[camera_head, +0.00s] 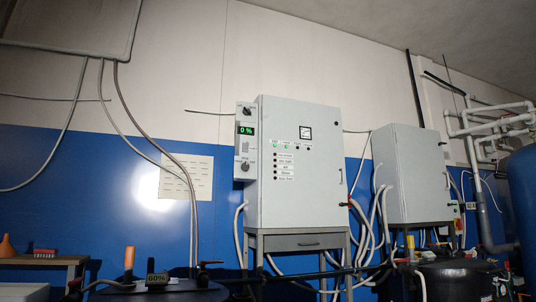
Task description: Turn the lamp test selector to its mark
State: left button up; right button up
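A narrow control box (245,145) is mounted on the left side of a large grey cabinet (320,190). It carries a dark rotary knob near its top (247,111), a green display reading 0 % (246,131), and another rotary knob near its bottom (245,166) with small labels around it. The labels are too small to read, so I cannot tell which knob is the lamp test selector or where its mark is. Neither of my grippers shows in the head view.
The cabinet front has indicator lamps (285,147), two lit green, and several labelled red-dark lamps (275,167). It stands on a frame with a drawer (308,242). A second grey cabinet (415,180), white pipes (490,120) and hoses stand right. A dark tank lid (170,291) is low in front.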

aim_at(246, 112)
jog(key=i+u, duration=0.1)
jog(key=i, duration=0.55)
jog(key=i+l, duration=0.2)
jog(key=i, duration=0.45)
jog(key=i+l+u, duration=0.15)
jog(key=i, duration=0.5)
